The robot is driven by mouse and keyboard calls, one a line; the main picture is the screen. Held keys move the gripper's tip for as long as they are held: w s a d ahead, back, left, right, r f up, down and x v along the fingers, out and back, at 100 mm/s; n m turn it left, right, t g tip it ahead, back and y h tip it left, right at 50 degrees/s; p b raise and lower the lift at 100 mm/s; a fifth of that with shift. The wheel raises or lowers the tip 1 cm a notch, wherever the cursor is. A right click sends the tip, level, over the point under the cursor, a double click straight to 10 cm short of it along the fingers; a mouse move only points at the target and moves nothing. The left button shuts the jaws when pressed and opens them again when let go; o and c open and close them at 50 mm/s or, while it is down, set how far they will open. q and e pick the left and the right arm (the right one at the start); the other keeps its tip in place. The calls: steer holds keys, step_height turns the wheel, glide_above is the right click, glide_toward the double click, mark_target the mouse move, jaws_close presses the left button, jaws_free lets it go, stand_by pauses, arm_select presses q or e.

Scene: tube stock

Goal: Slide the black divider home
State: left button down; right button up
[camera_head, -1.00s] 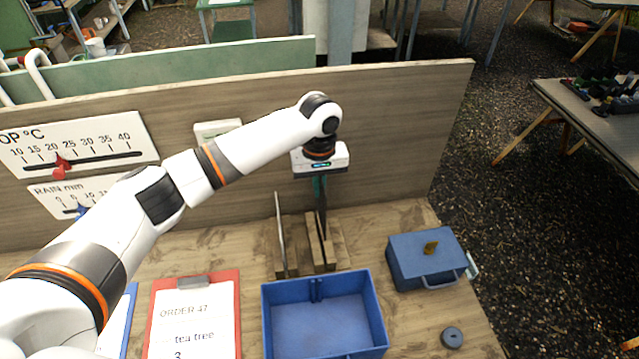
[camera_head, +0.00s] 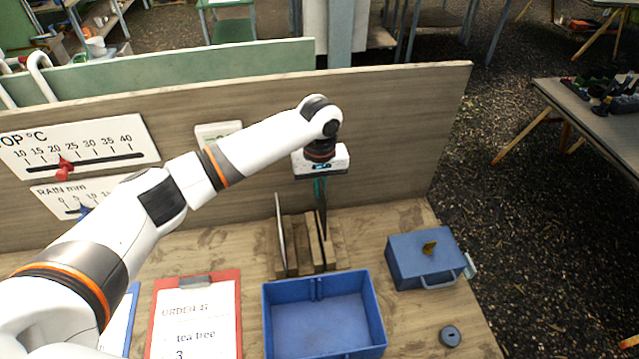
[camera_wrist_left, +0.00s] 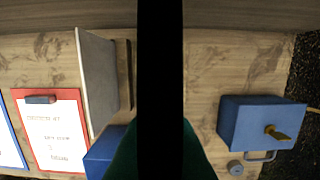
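My left gripper (camera_head: 319,188) has teal fingers and is shut on the black divider (camera_head: 322,222), a thin dark plate held upright below it. In the left wrist view the black divider (camera_wrist_left: 161,70) is a dark band running down the middle. The wooden slotted rack (camera_head: 292,262) stands against the back panel, under the gripper. The divider's lower end is at the rack; I cannot tell how deep it sits in a slot. A grey plate (camera_head: 281,235) stands upright at the rack's left side. My right gripper is in neither view.
An open blue bin (camera_head: 320,320) stands in front of the rack. A closed blue box (camera_head: 420,255) with a handle is to the right, with a dark round piece (camera_head: 449,336) before it. A red clipboard (camera_head: 236,325) lies at the left. The back panel (camera_head: 400,130) rises close behind.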

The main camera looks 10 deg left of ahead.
mark_target(320, 216)
arm_select(q)
steer(key=shift+f, duration=0.2)
stand_by(0.4)
steer(key=shift+f, duration=0.75)
steer(key=shift+f, duration=0.1)
steer(key=shift+f+b, duration=0.5)
steer(key=shift+f, duration=0.9)
steer(key=shift+f, duration=0.1)
steer(key=shift+f+b, duration=0.55)
steer(key=shift+f, duration=0.8)
steer(key=shift+f, duration=0.15)
steer(key=shift+f+b, duration=0.65)
steer(key=shift+f, duration=0.7)
